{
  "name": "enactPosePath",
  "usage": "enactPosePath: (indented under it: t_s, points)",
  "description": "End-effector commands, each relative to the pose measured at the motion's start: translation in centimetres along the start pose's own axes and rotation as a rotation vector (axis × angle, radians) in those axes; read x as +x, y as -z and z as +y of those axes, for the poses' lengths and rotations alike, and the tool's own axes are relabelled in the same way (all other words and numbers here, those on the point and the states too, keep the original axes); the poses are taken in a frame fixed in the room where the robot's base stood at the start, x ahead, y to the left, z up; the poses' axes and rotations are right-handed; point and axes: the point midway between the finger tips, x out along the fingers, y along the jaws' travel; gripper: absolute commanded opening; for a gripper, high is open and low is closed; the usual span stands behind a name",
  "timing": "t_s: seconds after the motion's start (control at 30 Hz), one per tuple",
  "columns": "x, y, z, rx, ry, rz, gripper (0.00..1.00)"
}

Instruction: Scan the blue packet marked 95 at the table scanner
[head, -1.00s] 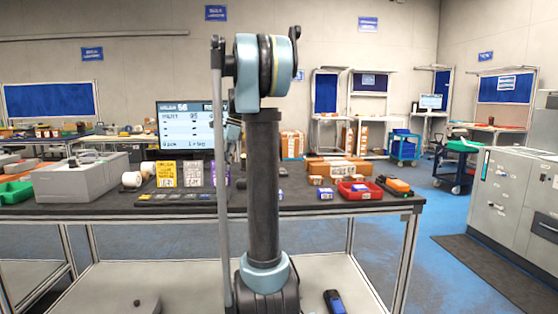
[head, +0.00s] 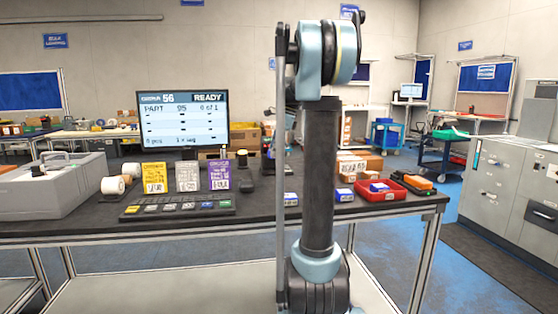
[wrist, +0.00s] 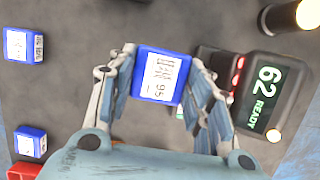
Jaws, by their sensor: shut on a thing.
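In the wrist view, the blue packet (wrist: 146,93) shows a white label with a barcode and the number 95, facing the camera. My gripper (wrist: 162,62) is shut on it, one finger at each side. The table scanner (wrist: 240,92), dark with red lights and a green display reading 62 READY, stands just right of the packet. In the head view, my arm hides the gripper and held packet. The monitor (head: 182,125) reads 56, READY, PART 95 and 0 of 1.
Two more blue packets (wrist: 22,46) (wrist: 30,142) lie left in the wrist view. A red tray (head: 380,196) holding a blue packet is on the table's right. Yellow, grey and purple cards (head: 154,177) (head: 188,176) (head: 220,175) stand behind a key strip (head: 178,206). Grey equipment (head: 45,190) is left.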

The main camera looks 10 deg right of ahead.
Motion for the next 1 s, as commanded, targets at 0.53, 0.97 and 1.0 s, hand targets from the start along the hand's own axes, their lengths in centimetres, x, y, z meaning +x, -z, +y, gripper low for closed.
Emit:
enactPosePath:
  t_s: [0.53, 0.97, 1.0]
  points:
    - [1.2, 0.2, 7.1, 0.002, 0.0, 0.0, 0.18]
    - [3.1, 0.6, 6.5, 0.001, -0.001, 0.0, 0.18]
    - [3.4, 0.7, 6.1, 0.001, -0.001, 0.0, 0.18]
